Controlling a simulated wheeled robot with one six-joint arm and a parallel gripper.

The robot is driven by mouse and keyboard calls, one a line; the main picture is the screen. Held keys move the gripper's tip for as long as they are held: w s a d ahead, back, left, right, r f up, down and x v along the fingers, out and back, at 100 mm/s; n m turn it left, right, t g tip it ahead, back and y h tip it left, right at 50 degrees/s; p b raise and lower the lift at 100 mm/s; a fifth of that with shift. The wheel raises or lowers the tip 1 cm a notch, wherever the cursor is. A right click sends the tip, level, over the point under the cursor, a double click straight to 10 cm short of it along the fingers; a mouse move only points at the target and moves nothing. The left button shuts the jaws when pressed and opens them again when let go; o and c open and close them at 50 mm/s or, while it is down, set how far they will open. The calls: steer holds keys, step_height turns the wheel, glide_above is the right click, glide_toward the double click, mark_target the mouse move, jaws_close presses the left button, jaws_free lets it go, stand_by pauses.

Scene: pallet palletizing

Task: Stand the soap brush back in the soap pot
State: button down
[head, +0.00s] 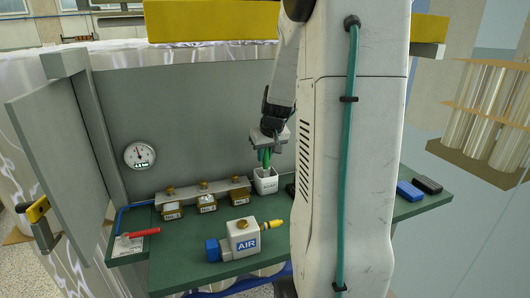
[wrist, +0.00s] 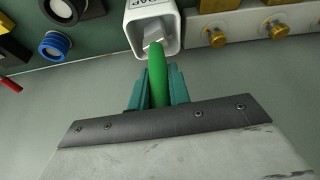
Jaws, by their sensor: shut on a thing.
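The soap brush (wrist: 157,80) has a green handle and a pale lower end. My gripper (head: 266,148) is shut on its handle, and its teal fingers (wrist: 158,88) show on both sides of the handle in the wrist view. The soap pot (head: 265,183) is a small white square cup with dark lettering on the green shelf; it also shows in the wrist view (wrist: 138,36). My gripper is above the pot. The brush's lower end shows within the pot's opening in the wrist view. How deep it sits, and whether it touches the bottom, I cannot tell.
A row of valves with brass knobs (head: 203,196) stands left of the pot. A white AIR block (head: 243,240) with blue and yellow ends is in front. A red-handled tool (head: 142,233) lies at left. Blue (head: 410,191) and black (head: 427,184) blocks lie at right. A gauge (head: 140,155) hangs on the back panel.

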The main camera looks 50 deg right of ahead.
steer(key=shift+f, duration=0.3)
steer(key=c, duration=1.2)
jaws_free()
steer(key=shift+c, duration=0.2)
steer(key=shift+r, duration=0.15)
steer(key=v, duration=0.7)
steer(key=shift+r, duration=0.25)
steer(key=shift+s+a, duration=0.1)
